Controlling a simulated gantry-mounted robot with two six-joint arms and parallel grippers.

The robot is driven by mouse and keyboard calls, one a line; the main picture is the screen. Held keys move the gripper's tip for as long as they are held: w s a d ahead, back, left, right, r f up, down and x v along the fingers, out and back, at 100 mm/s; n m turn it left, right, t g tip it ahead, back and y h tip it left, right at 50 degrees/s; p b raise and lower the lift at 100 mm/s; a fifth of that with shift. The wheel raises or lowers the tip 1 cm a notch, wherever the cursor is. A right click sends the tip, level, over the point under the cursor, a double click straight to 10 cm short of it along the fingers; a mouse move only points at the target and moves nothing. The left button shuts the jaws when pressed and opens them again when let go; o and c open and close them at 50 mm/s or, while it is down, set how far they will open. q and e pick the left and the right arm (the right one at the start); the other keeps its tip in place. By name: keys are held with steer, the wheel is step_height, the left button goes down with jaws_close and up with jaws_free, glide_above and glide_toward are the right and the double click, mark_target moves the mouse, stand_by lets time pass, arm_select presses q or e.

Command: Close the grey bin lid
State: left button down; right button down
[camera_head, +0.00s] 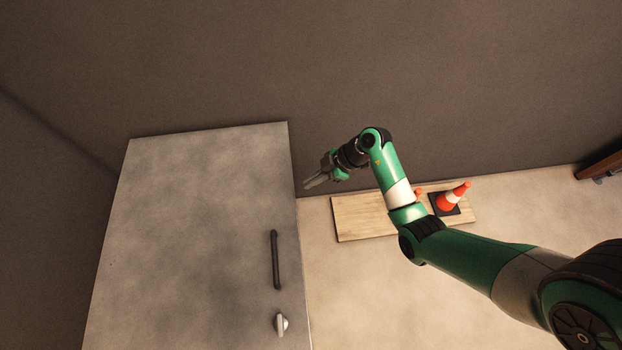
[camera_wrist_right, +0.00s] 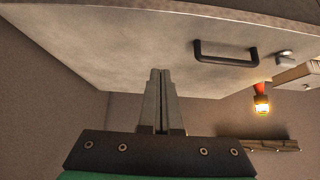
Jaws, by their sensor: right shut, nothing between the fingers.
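The grey bin lid (camera_head: 200,230) shows as a large flat grey panel at left in the head view, with a dark bar handle (camera_head: 275,260) and a small light knob (camera_head: 281,323) near its right edge. In the right wrist view the grey panel (camera_wrist_right: 120,50) spans the top, with the handle (camera_wrist_right: 226,54) right of the fingers. How far the lid stands open is unclear. My right gripper (camera_head: 308,185) is shut and empty, just off the panel's upper right edge; its fingers (camera_wrist_right: 160,72) overlap the panel in the wrist view, contact unclear. My left gripper is out of view.
An orange-and-white cone (camera_head: 453,196) on a black base stands on a pale wooden board (camera_head: 360,218) behind my right arm. A brown wooden piece (camera_head: 600,165) is at the far right. A plain brown wall (camera_head: 400,70) lies behind.

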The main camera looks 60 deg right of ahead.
steer(key=w+a+f+b, duration=0.3)
steer(key=f, duration=0.6)
steer(key=shift+b, duration=0.4)
steer(key=shift+d+f, duration=0.1)
